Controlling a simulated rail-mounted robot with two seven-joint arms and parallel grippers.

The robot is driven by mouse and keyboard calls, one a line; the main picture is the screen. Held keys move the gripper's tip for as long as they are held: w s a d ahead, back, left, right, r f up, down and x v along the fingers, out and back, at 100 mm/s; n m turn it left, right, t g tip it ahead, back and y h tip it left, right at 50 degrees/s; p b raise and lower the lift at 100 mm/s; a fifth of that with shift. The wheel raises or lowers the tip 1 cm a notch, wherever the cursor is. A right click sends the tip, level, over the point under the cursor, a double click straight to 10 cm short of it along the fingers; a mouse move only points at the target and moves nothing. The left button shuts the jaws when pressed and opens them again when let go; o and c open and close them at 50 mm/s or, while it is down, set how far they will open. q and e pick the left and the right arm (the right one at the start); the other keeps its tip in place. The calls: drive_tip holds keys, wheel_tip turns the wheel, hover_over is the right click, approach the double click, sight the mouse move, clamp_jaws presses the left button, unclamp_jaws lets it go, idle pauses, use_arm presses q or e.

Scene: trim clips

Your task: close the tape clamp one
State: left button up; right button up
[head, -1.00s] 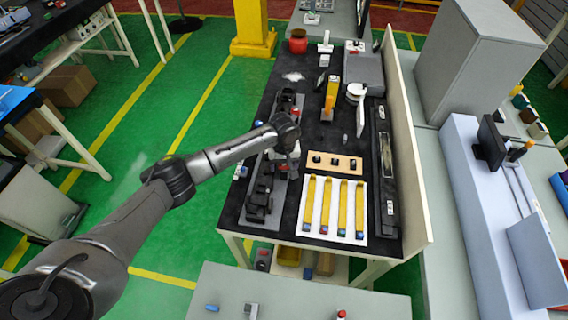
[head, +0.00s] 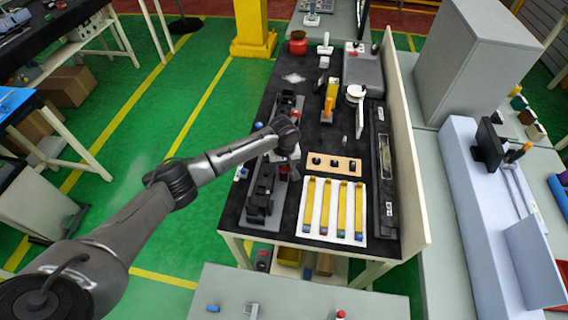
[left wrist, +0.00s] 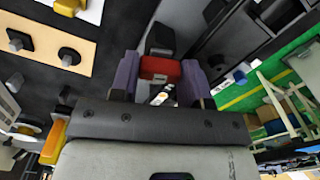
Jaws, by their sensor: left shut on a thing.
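A row of black clamps (head: 260,203) stands on a grey base plate at the left edge of the black-topped bench. I cannot tell from the pictures which of them is clamp one. My left gripper (head: 289,160) is over the upper part of this row, and my own wrist hides part of it. In the left wrist view the purple fingers of my left gripper (left wrist: 158,84) are shut on a red block-like part (left wrist: 160,67). A black part (left wrist: 160,38) stands just beyond it. My right gripper is not in view.
Right of the clamps are a tan board with black knobs (head: 346,165) and a white sheet with yellow strips (head: 318,213). A white-topped tool (head: 355,93) and a red pot (head: 298,46) stand farther back. A pale panel (head: 403,150) bounds the right side.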

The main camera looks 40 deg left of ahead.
use_arm(q)
drive_tip(key=n+p, duration=0.2)
drive_tip(key=p, duration=0.2)
drive_tip(key=n+p, duration=0.3)
drive_tip(key=p, duration=0.1)
drive_tip(key=n+p, duration=0.2)
drive_tip(key=p, duration=0.2)
drive_tip(key=shift+r+n, duration=0.3)
drive_tip(key=shift+d+n+p, duration=0.1)
drive_tip(key=shift+n+p, duration=0.55)
drive_tip(key=shift+n, duration=0.25)
drive_tip(key=shift+f+n+p, duration=0.1)
drive_tip(key=shift+n+p, duration=0.6)
drive_tip(key=shift+n, duration=0.5)
drive_tip(key=shift+f+n+p, duration=0.1)
drive_tip(key=shift+n+p, duration=0.4)
drive_tip(key=shift+n, duration=0.7)
drive_tip(key=shift+w, duration=0.1)
drive_tip(key=o, duration=0.9)
